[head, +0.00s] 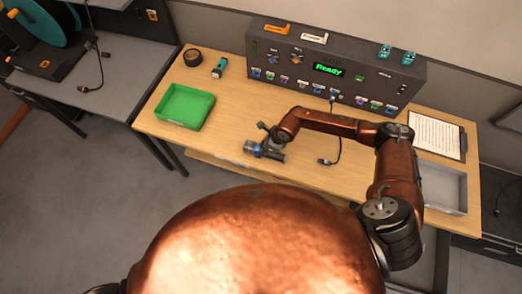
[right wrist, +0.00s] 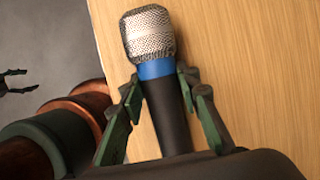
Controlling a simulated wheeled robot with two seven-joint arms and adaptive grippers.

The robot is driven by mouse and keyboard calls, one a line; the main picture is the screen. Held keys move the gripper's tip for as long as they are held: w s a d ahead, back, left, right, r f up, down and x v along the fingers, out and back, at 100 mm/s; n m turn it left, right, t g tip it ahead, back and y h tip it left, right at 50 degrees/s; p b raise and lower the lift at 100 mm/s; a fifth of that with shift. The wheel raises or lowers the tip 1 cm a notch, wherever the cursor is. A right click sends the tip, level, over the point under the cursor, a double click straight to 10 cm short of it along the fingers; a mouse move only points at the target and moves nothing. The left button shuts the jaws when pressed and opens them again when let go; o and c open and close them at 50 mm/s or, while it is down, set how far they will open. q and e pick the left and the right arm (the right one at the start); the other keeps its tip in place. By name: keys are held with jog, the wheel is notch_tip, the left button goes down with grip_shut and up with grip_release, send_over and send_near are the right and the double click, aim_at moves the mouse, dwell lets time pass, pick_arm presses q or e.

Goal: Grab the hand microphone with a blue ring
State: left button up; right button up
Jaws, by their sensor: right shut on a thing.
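The hand microphone (right wrist: 172,122) has a silver mesh head, a blue ring below it and a black handle. In the right wrist view it stretches up between the two fingers of my right gripper (right wrist: 165,105), which is shut on it just below the blue ring. In the head view my right gripper (head: 266,149) is low over the front part of the wooden table, and the microphone's head (head: 250,146) shows at its left. I cannot tell whether the microphone touches the table. My left gripper (right wrist: 14,81) shows at the left edge of the right wrist view, empty, its fingers apart.
A grey fader console (head: 335,70) reads "Ready" at the back. A clipboard (head: 437,135) and a grey tray (head: 441,187) are at the right.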

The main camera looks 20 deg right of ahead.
grip_shut()
jog(key=shift+r, duration=0.15)
